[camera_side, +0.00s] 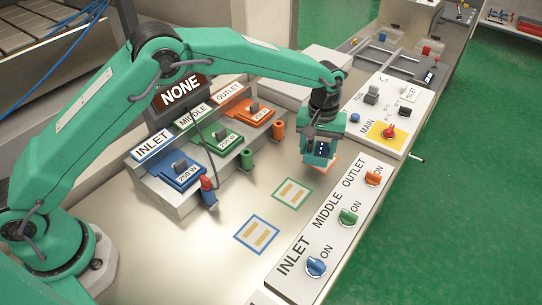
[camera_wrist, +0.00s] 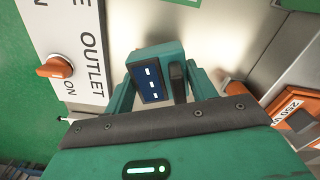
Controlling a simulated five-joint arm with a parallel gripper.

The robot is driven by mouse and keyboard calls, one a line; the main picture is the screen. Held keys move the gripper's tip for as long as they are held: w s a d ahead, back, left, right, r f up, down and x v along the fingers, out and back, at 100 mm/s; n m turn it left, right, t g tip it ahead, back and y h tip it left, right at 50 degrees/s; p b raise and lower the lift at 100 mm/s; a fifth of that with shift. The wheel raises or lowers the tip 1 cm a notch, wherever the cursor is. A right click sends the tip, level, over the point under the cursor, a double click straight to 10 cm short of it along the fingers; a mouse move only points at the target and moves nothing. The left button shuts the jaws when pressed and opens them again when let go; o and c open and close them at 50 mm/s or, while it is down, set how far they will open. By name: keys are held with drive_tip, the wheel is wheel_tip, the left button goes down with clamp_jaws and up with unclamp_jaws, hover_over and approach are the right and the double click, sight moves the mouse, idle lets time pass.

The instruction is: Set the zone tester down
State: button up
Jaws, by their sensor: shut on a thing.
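The zone tester is a teal box with a dark screen showing white dashes. It sits between the fingers of my gripper (camera_side: 317,141) in the side view, and its screen (camera_side: 320,149) faces the camera. In the wrist view my gripper (camera_wrist: 163,92) is shut on the zone tester (camera_wrist: 150,64). The tester is over an orange-outlined square (camera_side: 331,163), which it partly hides. I cannot tell whether its underside touches the table. A green-outlined square (camera_side: 292,193) and a blue-outlined square (camera_side: 257,235) lie bare on the table.
The switch panel (camera_side: 328,222) with INLET, MIDDLE and OUTLET knobs lies along the right edge. At the back left stand blue, green and orange stations (camera_side: 228,139) with sockets, under a sign (camera_side: 181,92) reading NONE. The MAIN panel (camera_side: 391,116) is beyond the tester.

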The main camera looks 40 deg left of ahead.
sight(317, 148)
drive_tip(key=shift+f, duration=1.5)
drive_tip(key=o, duration=1.1)
drive_tip(key=shift+f, duration=0.15)
drive_tip(key=shift+o, duration=0.2)
wheel_tip(317, 148, up, 12)
drive_tip(key=shift+r, duration=0.15)
